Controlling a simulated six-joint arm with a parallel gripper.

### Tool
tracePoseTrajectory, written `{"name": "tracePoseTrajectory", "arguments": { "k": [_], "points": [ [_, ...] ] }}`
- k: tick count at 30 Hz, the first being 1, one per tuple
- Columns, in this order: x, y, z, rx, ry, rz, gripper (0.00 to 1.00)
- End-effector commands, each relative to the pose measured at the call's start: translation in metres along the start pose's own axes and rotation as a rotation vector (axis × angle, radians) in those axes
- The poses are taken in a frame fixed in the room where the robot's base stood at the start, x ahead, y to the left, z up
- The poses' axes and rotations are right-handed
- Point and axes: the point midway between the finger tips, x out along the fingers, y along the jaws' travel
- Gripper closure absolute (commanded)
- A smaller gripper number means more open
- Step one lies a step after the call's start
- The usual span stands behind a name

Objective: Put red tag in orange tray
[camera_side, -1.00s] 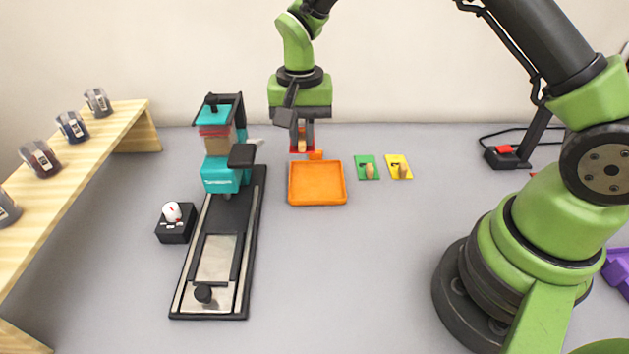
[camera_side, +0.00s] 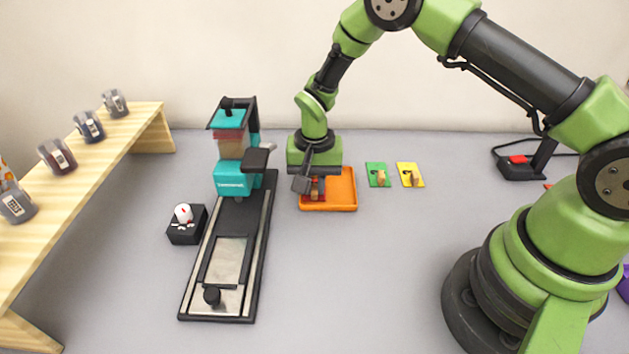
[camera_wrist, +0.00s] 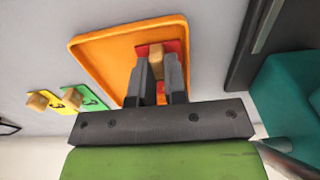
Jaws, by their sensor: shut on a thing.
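My gripper (camera_side: 314,186) is over the left part of the orange tray (camera_side: 343,188), with its fingers down inside the tray's outline. It is shut on the wooden knob of the red tag (camera_side: 317,195). In the wrist view the fingers (camera_wrist: 157,88) hold the tan knob, and the red tag (camera_wrist: 172,47) shows around it against the orange tray (camera_wrist: 105,62). The tag is at or just above the tray floor; I cannot tell whether it touches. The gripper hides part of the tag and the tray's back left.
A green tag (camera_side: 378,175) and a yellow tag (camera_side: 410,175), each with a wooden knob, lie right of the tray. A teal and black stamping device (camera_side: 232,180) stands left of it. A black box with a white dial (camera_side: 187,224) is farther left. The front table is clear.

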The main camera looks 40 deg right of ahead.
Motion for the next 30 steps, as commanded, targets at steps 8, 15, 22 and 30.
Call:
{"name": "tracePoseTrajectory", "arguments": {
  "k": [8,15,22,30],
  "points": [
    [0.002,0.0,0.0,0.0,0.0,0.0,0.77],
    [-0.007,-0.001,0.0,0.0,0.002,-0.002,0.77],
    [-0.053,-0.001,-0.001,0.0,0.004,-0.004,0.77],
    [-0.105,-0.001,-0.001,0.0,0.003,-0.004,0.77]
  ]
}}
